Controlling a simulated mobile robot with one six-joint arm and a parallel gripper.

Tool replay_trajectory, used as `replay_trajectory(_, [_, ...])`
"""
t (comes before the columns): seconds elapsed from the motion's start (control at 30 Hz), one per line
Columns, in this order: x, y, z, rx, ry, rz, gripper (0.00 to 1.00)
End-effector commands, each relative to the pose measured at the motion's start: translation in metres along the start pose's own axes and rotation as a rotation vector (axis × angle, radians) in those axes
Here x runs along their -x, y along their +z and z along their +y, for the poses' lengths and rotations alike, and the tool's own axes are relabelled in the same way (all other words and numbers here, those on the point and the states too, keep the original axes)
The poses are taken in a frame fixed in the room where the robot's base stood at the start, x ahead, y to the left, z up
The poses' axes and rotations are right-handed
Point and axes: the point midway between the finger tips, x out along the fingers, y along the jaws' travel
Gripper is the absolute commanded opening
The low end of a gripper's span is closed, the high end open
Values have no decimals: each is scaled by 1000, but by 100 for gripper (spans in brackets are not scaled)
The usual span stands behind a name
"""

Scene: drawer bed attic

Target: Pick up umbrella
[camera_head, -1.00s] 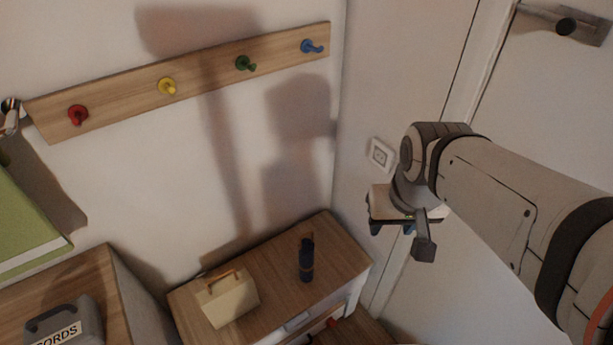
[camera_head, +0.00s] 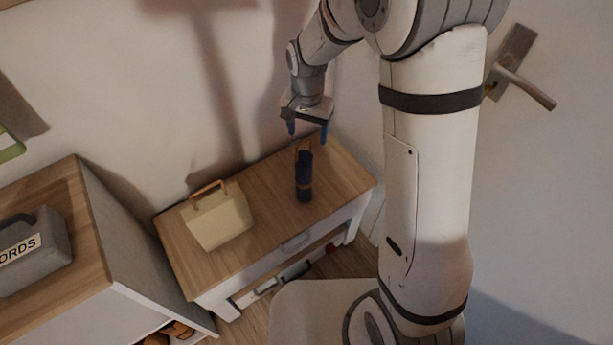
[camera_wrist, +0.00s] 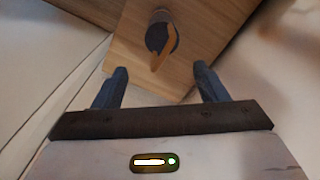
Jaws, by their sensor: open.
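The umbrella (camera_head: 304,182) is dark blue, folded and compact, with an orange-brown strap. It stands upright on the wooden top of a small white cabinet (camera_head: 262,222). My gripper (camera_head: 308,133) is open and empty above the umbrella, fingers pointing down, apart from it. In the wrist view the umbrella (camera_wrist: 161,36) shows end-on beyond the open fingers of my gripper (camera_wrist: 160,82), centred between them sideways. The strap reaches toward the gap between the fingertips.
A cream box with a brown handle (camera_head: 218,216) stands left of the umbrella on the cabinet. A grey "RECORDS" case (camera_head: 32,252) sits on a wooden-topped unit at the left. The wall is close behind the cabinet. A door handle (camera_head: 520,80) is at the right.

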Motion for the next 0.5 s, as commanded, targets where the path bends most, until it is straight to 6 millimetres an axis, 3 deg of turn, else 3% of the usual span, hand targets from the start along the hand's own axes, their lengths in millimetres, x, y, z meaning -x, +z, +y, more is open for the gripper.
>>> replay_trajectory(0.5, [-61,-5,-5,-1,3,-4,66])
